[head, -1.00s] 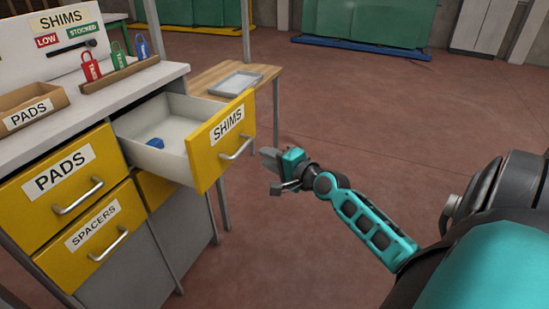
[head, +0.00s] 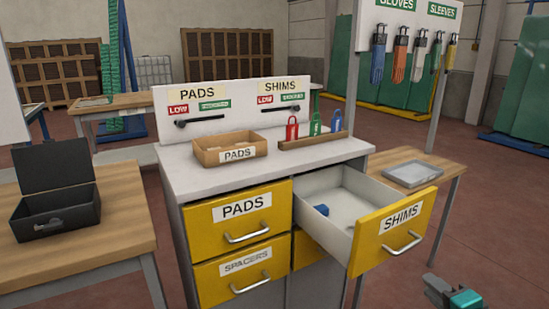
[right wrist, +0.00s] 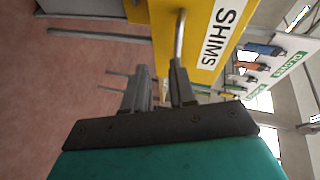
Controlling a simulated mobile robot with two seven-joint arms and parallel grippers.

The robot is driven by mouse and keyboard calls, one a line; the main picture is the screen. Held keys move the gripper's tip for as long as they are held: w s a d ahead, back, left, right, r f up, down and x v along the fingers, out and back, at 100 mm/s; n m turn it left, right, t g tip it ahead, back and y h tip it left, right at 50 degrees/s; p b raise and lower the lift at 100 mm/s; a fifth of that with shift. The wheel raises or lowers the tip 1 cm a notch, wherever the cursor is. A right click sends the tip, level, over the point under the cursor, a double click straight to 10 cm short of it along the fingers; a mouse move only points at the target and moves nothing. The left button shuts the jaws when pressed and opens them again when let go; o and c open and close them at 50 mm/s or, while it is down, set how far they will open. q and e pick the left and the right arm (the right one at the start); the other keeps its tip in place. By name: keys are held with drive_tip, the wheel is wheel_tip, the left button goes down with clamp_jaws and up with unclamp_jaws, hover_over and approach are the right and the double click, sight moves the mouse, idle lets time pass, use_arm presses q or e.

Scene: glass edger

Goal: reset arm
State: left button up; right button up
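My right gripper (head: 432,288) is at the lower right of the head view, below and to the right of the SHIMS drawer (head: 385,228). In the right wrist view its two dark fingers (right wrist: 160,82) stand apart with nothing between them. The pulled-out yellow drawer and its handle (right wrist: 180,38) show beyond the fingertips there. In the head view the gripper is apart from the drawer handle (head: 403,243). A blue piece (head: 321,210) lies inside the open drawer. My left gripper is not in view.
The PADS drawer (head: 240,218) and SPACERS drawer (head: 245,272) are closed. A PADS box (head: 230,149) and colored tags (head: 315,124) stand on the cabinet top. A grey tray (head: 412,173) is on the right table, a black open box (head: 55,210) on the left one.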

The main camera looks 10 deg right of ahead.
drive_tip(key=s+a+f+n+g, duration=0.1)
drive_tip(key=s+a+f+n, duration=0.2)
drive_tip(key=s+a+n, duration=0.2)
drive_tip(key=s+a+f+n+g+y+p, duration=0.1)
drive_tip(key=s+a+f+n+g, duration=0.1)
drive_tip(key=s+a+f+n, duration=0.2)
drive_tip(key=s+a+f+n+g+p, duration=0.1)
drive_tip(key=s+a+f+n, duration=0.3)
drive_tip(key=a, duration=0.9)
drive_tip(key=s+n, duration=0.3)
drive_tip(key=n, duration=0.1)
drive_tip(key=shift+a+f+n+y, duration=0.2)
drive_tip(key=shift+a+n+y, duration=0.05)
drive_tip(key=shift+n+y, duration=0.15)
drive_tip(key=shift+w, duration=0.1)
